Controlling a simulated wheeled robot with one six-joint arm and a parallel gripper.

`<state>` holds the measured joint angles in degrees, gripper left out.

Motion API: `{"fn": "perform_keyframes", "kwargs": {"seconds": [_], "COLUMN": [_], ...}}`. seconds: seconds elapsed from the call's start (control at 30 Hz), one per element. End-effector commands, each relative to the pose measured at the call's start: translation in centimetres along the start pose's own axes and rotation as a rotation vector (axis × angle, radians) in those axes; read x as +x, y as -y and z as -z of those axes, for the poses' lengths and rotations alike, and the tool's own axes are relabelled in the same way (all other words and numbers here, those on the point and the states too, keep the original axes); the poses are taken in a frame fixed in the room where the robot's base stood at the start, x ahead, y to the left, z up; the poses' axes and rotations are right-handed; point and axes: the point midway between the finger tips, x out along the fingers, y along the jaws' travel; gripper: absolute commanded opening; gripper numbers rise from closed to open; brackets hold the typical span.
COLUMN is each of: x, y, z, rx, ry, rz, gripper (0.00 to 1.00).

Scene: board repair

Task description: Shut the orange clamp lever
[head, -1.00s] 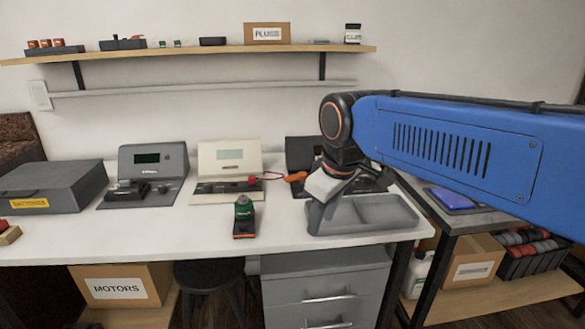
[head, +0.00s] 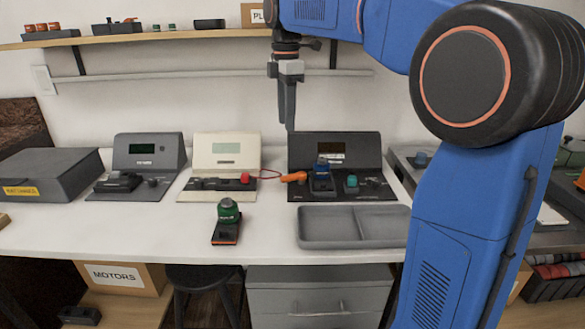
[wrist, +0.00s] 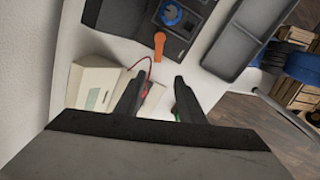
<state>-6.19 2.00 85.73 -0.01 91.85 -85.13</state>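The orange clamp lever (head: 294,177) sticks out to the left from the dark console (head: 362,143) at the right of the bench. In the wrist view the lever (wrist: 159,46) lies ahead of the fingers, beside a blue round part (wrist: 171,14) on the console. My gripper (head: 290,127) hangs pointing down, above and behind the lever, apart from it. In the wrist view my gripper (wrist: 156,90) has its two fingers spread with nothing between them.
A cream console (head: 226,148) with a red plug and cable stands left of the lever. A grey tray (head: 350,208) lies in front of the dark console. A green-topped device (head: 228,213) stands on the white bench. The shelf (head: 150,36) is above.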

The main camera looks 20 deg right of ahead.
Motion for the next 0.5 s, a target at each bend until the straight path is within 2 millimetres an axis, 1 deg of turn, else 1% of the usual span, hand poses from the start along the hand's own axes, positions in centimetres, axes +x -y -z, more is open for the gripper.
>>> {"fn": "perform_keyframes", "kwargs": {"seconds": [0.03, 0.13, 0.23, 0.37, 0.5], "x": [-0.1, 0.1, 0.8, 2.6, 5.1], "y": [-0.4, -0.6, -0.6, -0.5, -0.5], "z": [0.1, 0.2, 0.2, 0.1, 0.1], "rx": [-0.015, -0.032, -0.033, -0.032, -0.031], "ry": [0.000, 0.001, 0.001, 0.001, 0.001], "rz": [0.004, 0.008, 0.009, 0.010, 0.011], "gripper": [0.36, 0.36, 0.36, 0.36, 0.36]}}
